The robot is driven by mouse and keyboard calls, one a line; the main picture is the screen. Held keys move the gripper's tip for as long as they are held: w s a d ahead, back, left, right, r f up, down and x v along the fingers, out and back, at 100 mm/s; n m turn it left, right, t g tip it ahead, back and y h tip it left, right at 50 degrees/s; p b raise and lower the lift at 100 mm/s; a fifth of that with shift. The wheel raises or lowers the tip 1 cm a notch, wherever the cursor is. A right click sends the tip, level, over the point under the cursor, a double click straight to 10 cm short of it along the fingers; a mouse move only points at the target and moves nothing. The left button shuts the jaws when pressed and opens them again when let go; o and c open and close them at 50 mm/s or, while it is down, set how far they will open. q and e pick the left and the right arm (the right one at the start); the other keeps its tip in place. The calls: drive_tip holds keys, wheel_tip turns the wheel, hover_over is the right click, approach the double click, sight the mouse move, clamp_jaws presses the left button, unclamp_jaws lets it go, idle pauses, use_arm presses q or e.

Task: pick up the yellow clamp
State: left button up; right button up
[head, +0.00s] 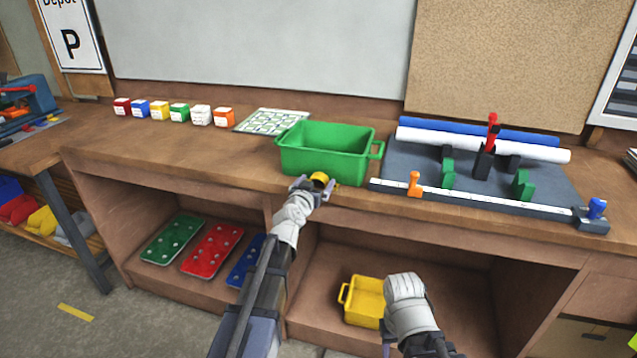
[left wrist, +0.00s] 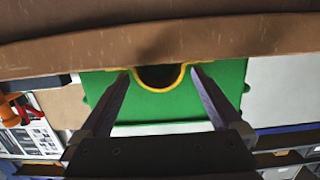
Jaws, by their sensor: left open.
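The yellow clamp (head: 320,178) is at the front edge of the bench, just in front of the green bin. My left gripper (head: 316,187) is open at it. In the left wrist view the clamp shows as a yellow U-shaped rim with a dark middle (left wrist: 160,88). The two fingertips there (left wrist: 159,72) are on either side of it, and I cannot tell if they touch it. My right arm's white wrist is low at the right, in front of the lower shelf. Its jaws are mostly hidden.
The green bin (head: 328,153) stands right behind the clamp. A grey board with rolls and a red-handled lever (head: 490,135) is to the right. Several coloured cubes (head: 179,112) and a patterned sheet (head: 272,121) are to the left. A yellow bin (head: 364,302) sits on the lower shelf.

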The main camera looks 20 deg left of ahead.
use_arm(q)
drive_tip(key=shift+c, duration=0.6)
clamp_jaws()
